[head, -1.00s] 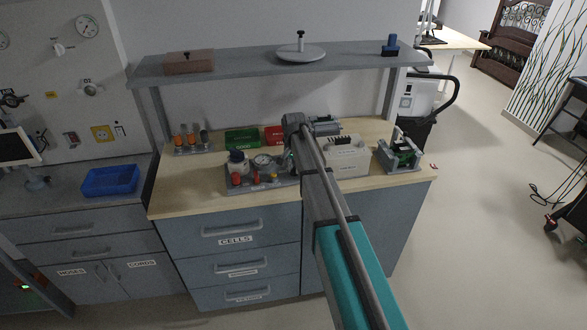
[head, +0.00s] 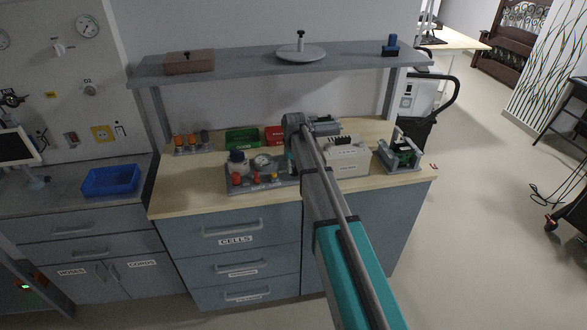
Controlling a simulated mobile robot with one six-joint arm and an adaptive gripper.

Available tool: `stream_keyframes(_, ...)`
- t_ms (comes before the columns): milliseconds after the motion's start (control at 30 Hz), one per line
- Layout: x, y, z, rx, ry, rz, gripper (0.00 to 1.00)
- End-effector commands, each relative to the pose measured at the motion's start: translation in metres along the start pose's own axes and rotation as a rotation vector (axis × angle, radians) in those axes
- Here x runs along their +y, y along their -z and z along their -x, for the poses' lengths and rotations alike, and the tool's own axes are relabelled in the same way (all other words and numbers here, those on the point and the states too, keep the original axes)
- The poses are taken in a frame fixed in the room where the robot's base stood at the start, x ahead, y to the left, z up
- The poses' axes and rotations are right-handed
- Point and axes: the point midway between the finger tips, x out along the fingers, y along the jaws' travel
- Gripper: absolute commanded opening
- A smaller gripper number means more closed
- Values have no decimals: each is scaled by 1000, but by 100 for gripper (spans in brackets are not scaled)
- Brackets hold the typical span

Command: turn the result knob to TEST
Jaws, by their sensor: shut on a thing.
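My arm reaches over the bench, and its wrist is above the right end of a grey board (head: 240,188). My gripper (head: 291,163) is mostly hidden behind my own arm; only a small part shows at the arm's left edge. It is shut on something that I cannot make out. The board carries a round gauge (head: 262,163), a white jar with a dark lid (head: 238,163) and small red and orange parts. A white box with slots (head: 347,158) stands right of the arm. I cannot make out the result knob or the TEST mark.
A green tray (head: 242,138) and a red tray (head: 274,134) lie behind the board. A rack with orange-topped parts (head: 190,144) is at the back left, and a green-and-grey device (head: 403,155) at the right. A shelf (head: 240,68) spans above. The front left worktop is clear.

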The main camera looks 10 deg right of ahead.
Motion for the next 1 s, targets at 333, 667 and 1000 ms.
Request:
stream_keyframes(333,0,0,0,0,0,10,0)
stream_keyframes(667,0,0,0,0,0,9,57)
stream_keyframes(1000,0,-2,0,0,0,8,57)
